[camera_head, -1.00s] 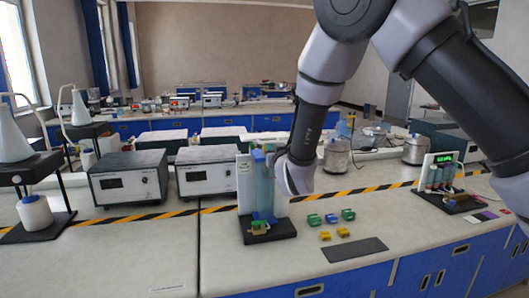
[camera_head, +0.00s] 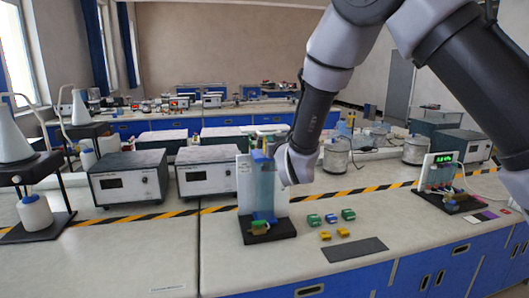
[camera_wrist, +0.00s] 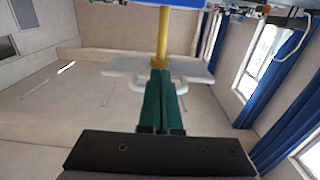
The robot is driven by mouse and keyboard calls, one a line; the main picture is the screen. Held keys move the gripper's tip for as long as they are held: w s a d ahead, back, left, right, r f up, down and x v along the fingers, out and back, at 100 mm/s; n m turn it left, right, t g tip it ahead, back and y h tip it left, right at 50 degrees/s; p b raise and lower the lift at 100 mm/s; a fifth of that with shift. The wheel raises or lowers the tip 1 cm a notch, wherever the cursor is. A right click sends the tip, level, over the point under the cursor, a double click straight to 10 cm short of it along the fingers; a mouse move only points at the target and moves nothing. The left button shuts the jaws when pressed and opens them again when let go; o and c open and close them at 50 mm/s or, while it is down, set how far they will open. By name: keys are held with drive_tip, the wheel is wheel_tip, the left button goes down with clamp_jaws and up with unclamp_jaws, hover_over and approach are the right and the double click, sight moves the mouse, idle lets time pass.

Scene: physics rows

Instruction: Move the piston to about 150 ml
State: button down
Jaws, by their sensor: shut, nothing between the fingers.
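The cylinder stand (camera_head: 262,195) has a clear upright tube, a white panel behind it and a dark base on the near bench. Its blue top piece (camera_head: 260,156) is partly beside my wrist. The piston's pale flat handle (camera_head: 268,128) stands well above the blue top. In the wrist view, which looks upside down, the yellow piston rod (camera_wrist: 163,28) joins the blue piece to the pale handle plate (camera_wrist: 195,72). My gripper (camera_wrist: 161,72) has its green fingers shut and empty, overlapping the plate and rod end. Contact and the scale reading cannot be told.
Several small green and yellow blocks (camera_head: 330,217) and a dark mat (camera_head: 354,250) lie right of the stand. Grey instrument boxes (camera_head: 207,170) stand to its left. Another stand with a green display (camera_head: 440,185) is at the far right.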

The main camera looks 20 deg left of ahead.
drive_tip(key=shift+f, duration=0.2)
drive_tip(key=shift+s+f, duration=0.1)
drive_tip(key=shift+f, duration=0.45)
drive_tip(key=v, duration=0.9)
